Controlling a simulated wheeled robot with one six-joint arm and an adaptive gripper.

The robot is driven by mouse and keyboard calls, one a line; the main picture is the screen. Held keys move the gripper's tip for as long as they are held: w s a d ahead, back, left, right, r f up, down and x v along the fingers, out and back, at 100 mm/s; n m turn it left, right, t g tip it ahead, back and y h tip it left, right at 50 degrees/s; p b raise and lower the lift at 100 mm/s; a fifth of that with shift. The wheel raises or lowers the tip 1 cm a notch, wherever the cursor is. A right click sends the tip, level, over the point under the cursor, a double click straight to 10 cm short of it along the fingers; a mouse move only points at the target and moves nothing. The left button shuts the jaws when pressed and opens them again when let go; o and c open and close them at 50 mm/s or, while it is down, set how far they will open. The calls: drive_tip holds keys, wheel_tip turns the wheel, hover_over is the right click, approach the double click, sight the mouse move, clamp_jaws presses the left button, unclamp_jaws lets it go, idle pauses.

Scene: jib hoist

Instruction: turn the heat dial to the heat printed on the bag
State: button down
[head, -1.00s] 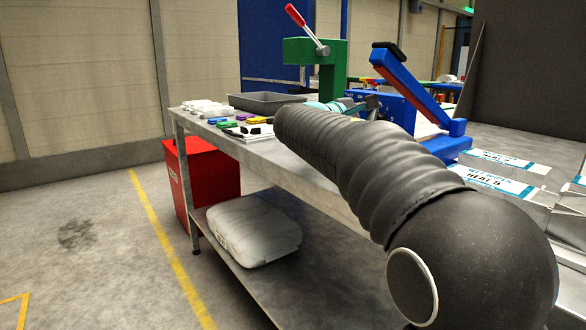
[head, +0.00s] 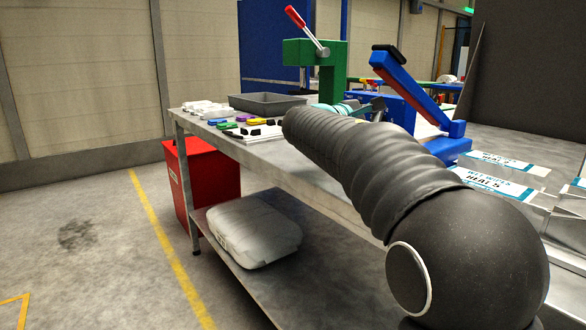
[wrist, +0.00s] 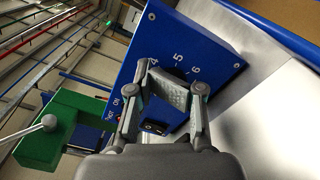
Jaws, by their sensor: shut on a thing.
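The blue sealer panel (wrist: 205,45) fills the middle of the wrist view, with the printed numbers 4, 5 and 6 in an arc. My gripper (wrist: 171,88) is shut on the heat dial (wrist: 179,73) below these numbers. The fingers hide most of the dial, so I cannot tell its pointer's setting. In the head view the blue sealer (head: 395,95) stands on the bench, partly behind my arm. White bags (head: 500,163) with a teal band lie at the right; their print appears to read "WET WIPES HEAT 5".
A black rocker switch (wrist: 154,127) sits close to the fingers, with ON print nearby. A green press (head: 330,62) with a red-handled lever stands behind the sealer. A grey tray (head: 268,104) and small coloured items lie on the metal bench (head: 290,160).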

drive_tip(key=shift+w+a+f, duration=0.15)
drive_tip(key=shift+w+f, duration=0.1)
drive_tip(key=shift+f, duration=0.15)
idle(0.6)
drive_tip(key=shift+s+f+b, duration=0.15)
drive_tip(key=shift+f+b, duration=0.05)
drive_tip(key=shift+b, duration=0.15)
idle(0.3)
drive_tip(key=shift+s+d+f+b, duration=0.15)
drive_tip(key=shift+d+f+b, duration=0.05)
drive_tip(key=shift+f+b, duration=0.15)
drive_tip(key=shift+f, duration=0.4)
drive_tip(key=shift+s+b, duration=0.3)
drive_tip(key=shift+b, duration=0.1)
drive_tip(key=shift+r+b+v, duration=0.2)
drive_tip(key=shift+b+v, duration=0.2)
drive_tip(key=shift+v, duration=2.55)
drive_tip(key=shift+d+r, duration=0.1)
drive_tip(key=shift+d, duration=0.05)
